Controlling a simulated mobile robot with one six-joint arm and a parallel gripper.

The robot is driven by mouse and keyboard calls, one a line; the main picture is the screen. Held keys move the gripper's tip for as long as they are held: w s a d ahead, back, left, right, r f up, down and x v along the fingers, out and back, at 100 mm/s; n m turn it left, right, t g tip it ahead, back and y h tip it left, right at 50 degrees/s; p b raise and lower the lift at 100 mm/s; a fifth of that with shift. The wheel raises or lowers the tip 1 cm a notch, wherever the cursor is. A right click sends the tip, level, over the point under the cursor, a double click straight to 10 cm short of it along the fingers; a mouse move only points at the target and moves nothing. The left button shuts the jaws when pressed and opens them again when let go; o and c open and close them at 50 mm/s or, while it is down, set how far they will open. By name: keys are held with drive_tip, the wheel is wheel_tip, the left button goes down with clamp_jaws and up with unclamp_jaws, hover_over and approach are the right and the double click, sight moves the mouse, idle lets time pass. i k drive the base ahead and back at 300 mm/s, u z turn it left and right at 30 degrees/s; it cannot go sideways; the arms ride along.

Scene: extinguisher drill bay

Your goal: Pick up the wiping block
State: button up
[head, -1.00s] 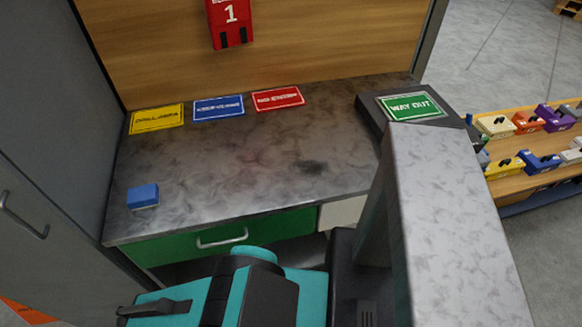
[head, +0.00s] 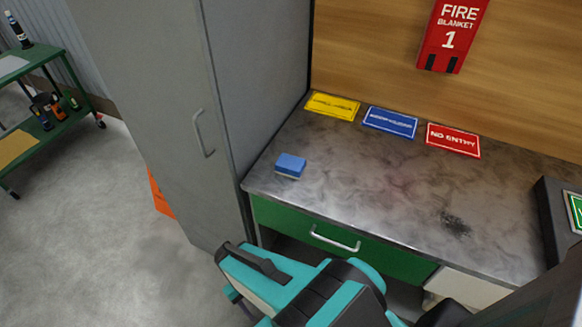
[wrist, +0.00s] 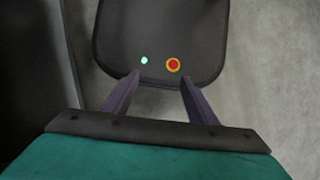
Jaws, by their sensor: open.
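The wiping block (head: 290,165) is a small blue block with a pale underside. It lies on the left front part of the grey worktop (head: 375,165), near the tall grey cabinet, in the head view. My gripper (wrist: 160,84) shows in the wrist view with its two dark fingers apart and nothing between them. It points down over a dark rounded panel with a red button, away from the block. In the head view my teal arm is low in front of the worktop, and the fingertips cannot be made out there.
A tall grey cabinet (head: 255,80) stands directly left of the worktop. Yellow (head: 333,106), blue (head: 390,122) and red (head: 453,140) signs lie along the back. A green drawer (head: 330,235) is below the front edge. A green trolley (head: 50,95) stands far left. Worktop around the block is clear.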

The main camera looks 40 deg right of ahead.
sight(292, 166)
drive_tip(key=z, duration=0.1)
drive_tip(key=k, duration=2.05)
drive_tip(key=u, duration=0.3)
drive_tip(key=i, duration=1)
